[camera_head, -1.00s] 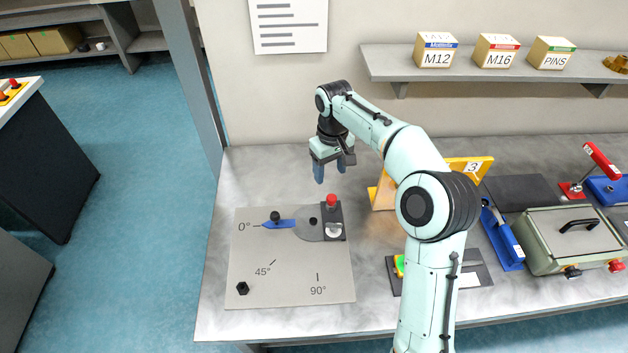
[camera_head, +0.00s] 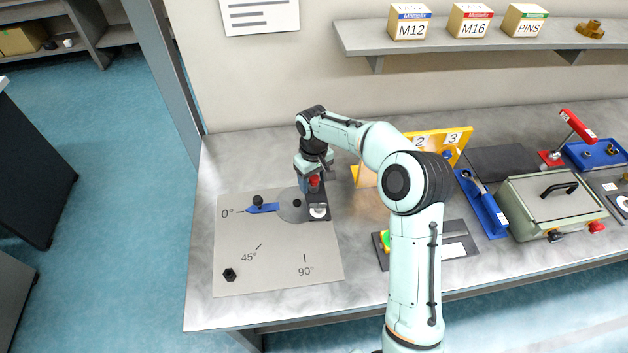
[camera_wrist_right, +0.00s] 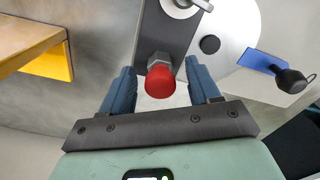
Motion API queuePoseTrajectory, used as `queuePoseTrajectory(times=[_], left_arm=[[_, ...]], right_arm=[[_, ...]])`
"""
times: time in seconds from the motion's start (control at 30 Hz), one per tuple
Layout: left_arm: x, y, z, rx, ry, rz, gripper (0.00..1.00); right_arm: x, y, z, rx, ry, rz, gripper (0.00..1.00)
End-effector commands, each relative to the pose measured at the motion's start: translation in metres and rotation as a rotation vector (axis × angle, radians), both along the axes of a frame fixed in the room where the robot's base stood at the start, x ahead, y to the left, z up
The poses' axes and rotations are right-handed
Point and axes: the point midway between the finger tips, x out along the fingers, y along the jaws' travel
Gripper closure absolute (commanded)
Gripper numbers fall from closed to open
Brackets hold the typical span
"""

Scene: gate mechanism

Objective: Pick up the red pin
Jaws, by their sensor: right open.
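The red pin (camera_head: 314,181) stands upright at the back end of a dark block (camera_head: 319,206) on the grey gate plate (camera_head: 280,270). In the right wrist view the red knob of the pin (camera_wrist_right: 159,82), with a grey hex collar, lies between my gripper's two blue fingers. My right gripper (camera_head: 309,184) is down at the pin; in the wrist view the gripper (camera_wrist_right: 161,88) is open, with a gap between each finger and the knob. The finger nearer the head camera's right side is partly hidden. My left gripper is not in view.
A blue pointer with a black knob (camera_head: 259,203) sits at the 0° mark. A black hex piece (camera_head: 230,274) stands at the plate's front left. A yellow numbered rack (camera_head: 432,140) is right of the gripper, and a green-grey box (camera_head: 553,205) is farther right.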

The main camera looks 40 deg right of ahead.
Motion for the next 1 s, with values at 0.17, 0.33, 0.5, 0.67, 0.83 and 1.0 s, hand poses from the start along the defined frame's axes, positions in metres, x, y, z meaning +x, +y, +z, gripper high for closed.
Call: queuePoseTrajectory(times=[0.17, 0.33, 0.5, 0.67, 0.83, 1.0], left_arm=[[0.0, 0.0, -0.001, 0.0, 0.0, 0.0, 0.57], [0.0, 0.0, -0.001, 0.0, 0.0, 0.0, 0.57], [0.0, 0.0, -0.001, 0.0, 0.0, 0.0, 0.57], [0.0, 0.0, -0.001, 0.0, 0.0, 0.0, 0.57], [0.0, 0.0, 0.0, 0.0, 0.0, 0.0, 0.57], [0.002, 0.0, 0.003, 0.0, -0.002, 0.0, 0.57]], right_arm=[[0.0, 0.0, -0.009, 0.001, -0.001, 0.001, 0.39], [0.0, 0.0, -0.008, 0.001, -0.001, 0.001, 0.45], [0.0, 0.0, -0.008, 0.0, -0.001, 0.0, 0.99], [0.0, 0.0, -0.008, 0.0, -0.001, 0.0, 1.0], [0.001, 0.0, -0.004, 0.0, -0.002, 0.0, 1.0], [0.001, 0.0, 0.02, -0.001, -0.006, 0.0, 1.0]])
